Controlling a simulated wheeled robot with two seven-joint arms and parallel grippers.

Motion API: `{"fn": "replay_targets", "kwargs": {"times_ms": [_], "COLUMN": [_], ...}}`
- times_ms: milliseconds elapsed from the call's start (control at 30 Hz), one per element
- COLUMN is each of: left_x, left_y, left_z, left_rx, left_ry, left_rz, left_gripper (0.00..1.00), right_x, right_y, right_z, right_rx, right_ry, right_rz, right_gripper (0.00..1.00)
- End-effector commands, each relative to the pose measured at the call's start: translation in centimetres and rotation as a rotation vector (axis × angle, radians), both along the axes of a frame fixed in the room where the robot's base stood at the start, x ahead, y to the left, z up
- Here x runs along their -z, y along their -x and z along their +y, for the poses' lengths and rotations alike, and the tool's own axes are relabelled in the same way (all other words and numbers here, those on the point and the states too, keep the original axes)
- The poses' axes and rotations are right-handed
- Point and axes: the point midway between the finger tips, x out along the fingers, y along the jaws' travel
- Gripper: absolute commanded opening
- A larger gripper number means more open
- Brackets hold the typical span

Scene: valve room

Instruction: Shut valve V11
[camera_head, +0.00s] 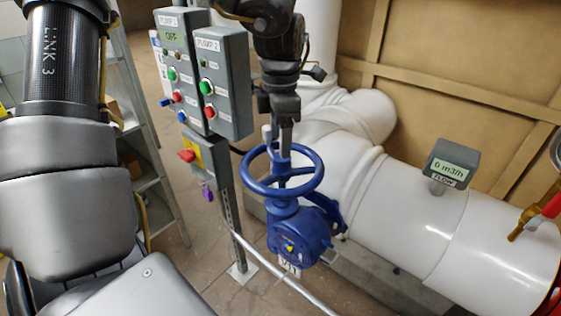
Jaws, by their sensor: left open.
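Valve V11 has a blue handwheel (322,172) on a blue gearbox body (300,240), next to the large white pipe. A small tag (289,266) below the body is partly hidden and hard to read. My left gripper (279,145) comes down from the top centre, with its fingers pointing down at the far rim of the wheel. It is open, its fingers at the rim; I cannot tell whether they touch it. The flow display (449,168) on the pipe reads 0 m3/h. My right gripper is not in view.
Grey pump boxes, PUMP 1 (178,20), whose display reads OFF, and PUMP 2 (219,68), stand on a post left of the valve. A red switch (187,155) and a purple padlock (208,193) are below. A metal rail (285,275) runs in front of the valve.

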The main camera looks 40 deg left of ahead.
Motion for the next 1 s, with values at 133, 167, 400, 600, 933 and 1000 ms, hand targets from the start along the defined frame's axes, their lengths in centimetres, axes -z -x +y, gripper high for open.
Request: {"fn": "replay_targets", "kwargs": {"times_ms": [133,167,400,600,933,1000], "left_x": [0.3,0.3,0.2,0.0,0.3,0.3], "left_y": [-0.1,-0.1,0.0,0.0,0.0,0.0], "left_z": [-0.1,-0.1,0.0,-0.1,0.0,-0.1], "left_rx": [-0.174,-0.230,-0.609,-0.687,-1.104,-1.218], "left_ry": [0.001,0.000,0.000,0.000,0.000,0.000], "left_rz": [0.000,0.000,0.002,0.002,0.005,0.005], "left_gripper": [0.62,0.62,0.62,0.62,0.62,0.62], "right_x": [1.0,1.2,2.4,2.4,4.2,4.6], "right_y": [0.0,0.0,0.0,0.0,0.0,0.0], "right_z": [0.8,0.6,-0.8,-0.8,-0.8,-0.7], "right_rx": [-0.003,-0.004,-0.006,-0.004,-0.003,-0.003], "right_ry": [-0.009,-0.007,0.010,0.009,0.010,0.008], "right_rz": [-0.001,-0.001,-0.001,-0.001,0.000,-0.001], "right_gripper": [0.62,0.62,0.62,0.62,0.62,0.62]}}
